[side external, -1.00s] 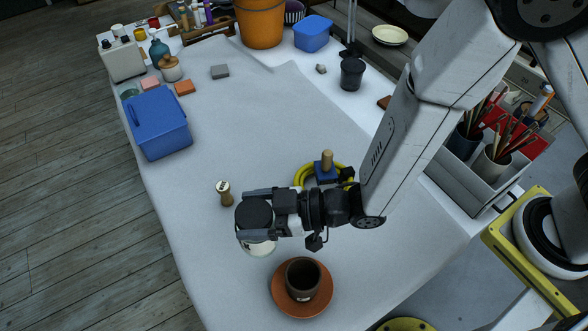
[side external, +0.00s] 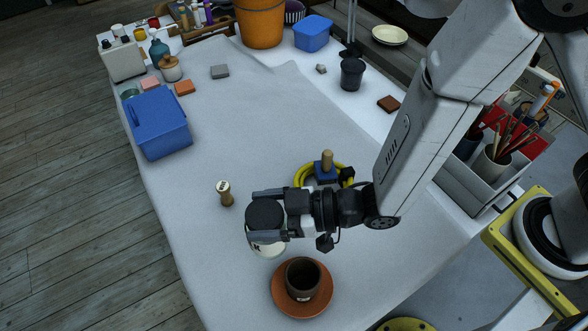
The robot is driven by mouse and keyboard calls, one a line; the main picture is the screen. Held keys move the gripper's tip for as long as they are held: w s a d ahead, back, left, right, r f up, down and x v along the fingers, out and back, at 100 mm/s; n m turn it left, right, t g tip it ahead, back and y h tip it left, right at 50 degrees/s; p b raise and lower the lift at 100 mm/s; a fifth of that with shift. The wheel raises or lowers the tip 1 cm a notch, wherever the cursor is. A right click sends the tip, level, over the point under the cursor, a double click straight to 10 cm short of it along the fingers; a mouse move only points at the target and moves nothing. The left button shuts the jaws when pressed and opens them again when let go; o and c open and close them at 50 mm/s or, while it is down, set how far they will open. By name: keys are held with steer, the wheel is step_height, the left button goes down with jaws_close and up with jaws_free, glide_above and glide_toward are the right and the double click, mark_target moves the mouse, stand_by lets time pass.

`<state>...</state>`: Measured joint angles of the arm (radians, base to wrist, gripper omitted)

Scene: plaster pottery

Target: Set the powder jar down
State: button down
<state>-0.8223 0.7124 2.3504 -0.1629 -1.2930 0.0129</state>
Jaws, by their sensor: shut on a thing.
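The powder jar (side external: 265,214) has a dark round lid and a pale body with a dark letter mark. My gripper (side external: 268,216) is shut on it from the right, one finger on each side of the lid. The jar is upright, above or on the pale cloth; I cannot tell whether its base touches. It is just above a dark cup (side external: 303,279) in the picture. The cup stands on a terracotta saucer (side external: 283,303). My gripper hides part of the jar.
A small shaker with a wooden body (side external: 226,197) stands left of the jar. A blue box (side external: 160,125) is at the left edge. The cloth's middle is clear.

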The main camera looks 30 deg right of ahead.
steer(key=shift+r, duration=0.2)
steer(key=shift+r, duration=0.9)
step_height(320, 180, up, 3)
steer(key=shift+f, duration=0.1)
steer(key=w+d+m+t+h, duration=0.2)
steer(key=w+d+m+h, duration=0.25)
steer(key=d, duration=0.25)
steer(key=w+d+r+m+t+h, duration=0.1)
steer(key=w+d+m+t+h, duration=0.15)
steer(key=d+m+h, duration=0.35)
steer(key=w+d+m+t+h, duration=0.2)
steer(key=w+d+m+h, duration=0.15)
steer(key=d+h, duration=0.35)
steer(key=s+d+f+m+g+h, duration=0.1)
steer(key=s+d+m+g+h, duration=0.45)
steer(key=d, duration=0.25)
steer(key=s+d+m+g+h, duration=0.5)
steer(key=d+m, duration=0.2)
steer(key=d, duration=0.2)
step_height(320, 180, down, 10)
steer(key=shift+w+r, duration=0.15)
steer(key=shift+w, duration=0.1)
